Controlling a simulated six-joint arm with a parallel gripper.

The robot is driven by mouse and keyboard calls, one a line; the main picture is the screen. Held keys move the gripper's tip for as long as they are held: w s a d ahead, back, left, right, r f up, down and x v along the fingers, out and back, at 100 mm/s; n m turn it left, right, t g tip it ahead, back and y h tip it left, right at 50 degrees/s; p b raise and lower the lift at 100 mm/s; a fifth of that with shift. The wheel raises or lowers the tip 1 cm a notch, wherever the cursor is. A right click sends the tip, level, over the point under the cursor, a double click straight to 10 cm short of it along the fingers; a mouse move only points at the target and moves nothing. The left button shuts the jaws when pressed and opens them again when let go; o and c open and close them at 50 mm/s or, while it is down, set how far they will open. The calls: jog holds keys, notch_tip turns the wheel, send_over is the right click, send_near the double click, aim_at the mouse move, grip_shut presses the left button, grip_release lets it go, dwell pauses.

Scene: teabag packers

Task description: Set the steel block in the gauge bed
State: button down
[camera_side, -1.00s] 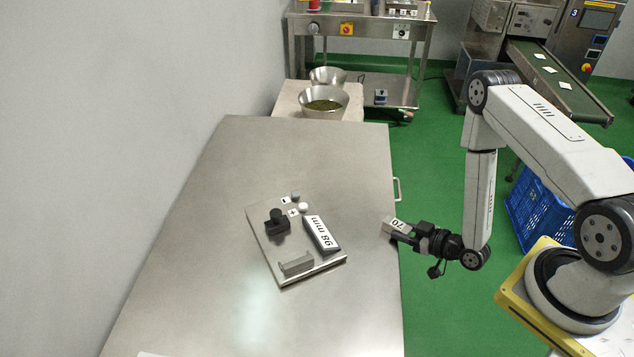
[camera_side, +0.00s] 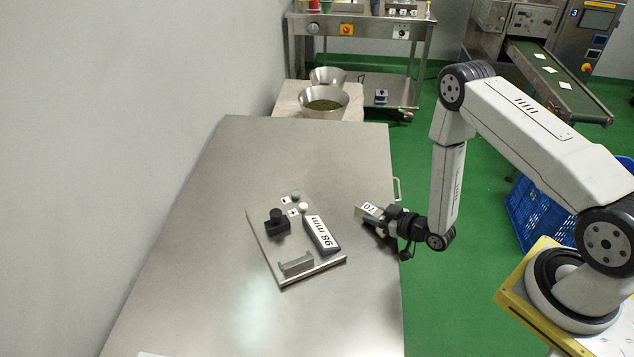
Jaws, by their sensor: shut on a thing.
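The steel block (camera_side: 368,212), with a white label reading 70, is held in my gripper (camera_side: 382,219) over the right edge of the steel table. My gripper is shut on it, to the right of the gauge. The gauge is a flat grey plate (camera_side: 272,252) lying at an angle on the table. The block is apart from the gauge.
The steel table (camera_side: 200,280) is bare around the gauge. Metal bowls (camera_side: 324,103) stand on a pale stand beyond its far edge. A blue crate (camera_side: 535,215) sits on the green floor behind my arm. A grey wall runs along the left.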

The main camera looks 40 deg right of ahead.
aim_at(380, 214)
jog(key=shift+w+a+r, duration=0.1)
jog(key=shift+w, duration=0.55)
jog(key=shift+w+a+r, duration=0.1)
jog(key=shift+w, duration=0.55)
jog(key=shift+f, duration=0.2)
jog(key=shift+c, duration=1.4)
grip_release()
jog(key=shift+s, duration=0.1)
jog(key=shift+f, duration=0.1)
jog(key=shift+v, duration=3.95)
